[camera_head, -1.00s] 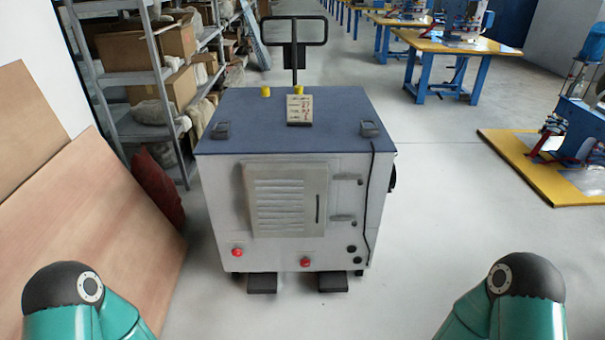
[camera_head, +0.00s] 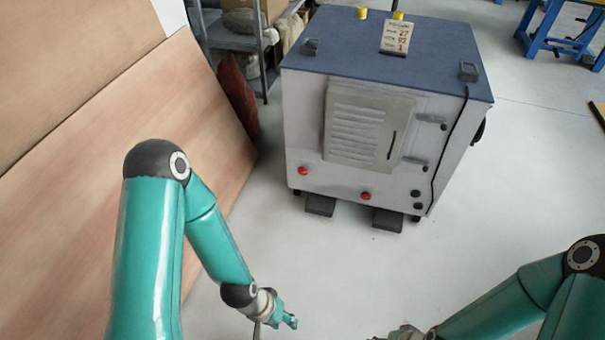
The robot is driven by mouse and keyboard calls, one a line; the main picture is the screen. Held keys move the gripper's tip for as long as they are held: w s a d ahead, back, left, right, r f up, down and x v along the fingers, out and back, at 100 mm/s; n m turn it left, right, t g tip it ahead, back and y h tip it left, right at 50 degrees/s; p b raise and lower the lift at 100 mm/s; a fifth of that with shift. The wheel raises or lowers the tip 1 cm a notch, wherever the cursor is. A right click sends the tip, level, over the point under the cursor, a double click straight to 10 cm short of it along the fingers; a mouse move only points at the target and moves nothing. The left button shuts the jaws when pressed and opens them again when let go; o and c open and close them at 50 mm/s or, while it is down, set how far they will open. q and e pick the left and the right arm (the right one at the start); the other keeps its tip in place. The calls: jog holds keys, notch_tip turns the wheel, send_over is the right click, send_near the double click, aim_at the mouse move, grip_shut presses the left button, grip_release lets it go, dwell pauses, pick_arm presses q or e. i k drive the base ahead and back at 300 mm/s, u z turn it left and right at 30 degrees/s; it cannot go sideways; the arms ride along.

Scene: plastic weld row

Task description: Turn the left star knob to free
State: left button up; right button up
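A white cabinet (camera_head: 305,120) with a blue-grey top stands on the floor ahead. Two small red knobs sit low on its front: the left knob (camera_head: 303,171) and the right knob (camera_head: 366,196). Their star shape and turned position are too small to make out. My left gripper (camera_head: 277,325) is near the bottom edge, in front of the cabinet and well apart from the knobs. Its fingers look spread, with nothing between them. My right gripper (camera_head: 398,334) is cut off by the bottom edge, so its fingers cannot be judged.
Large brown boards (camera_head: 120,120) lean along the left side. Two dark feet (camera_head: 388,219) stick out under the cabinet. A black cable (camera_head: 447,140) hangs down its right side. The floor in front is clear.

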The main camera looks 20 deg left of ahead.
aim_at(304, 171)
jog(key=u, duration=1.3)
jog(key=i, duration=0.1)
jog(key=z, duration=3.3)
jog(key=i, duration=0.9)
jog(key=u, duration=3.7)
jog(key=i, duration=0.5)
jog(key=u, duration=0.5)
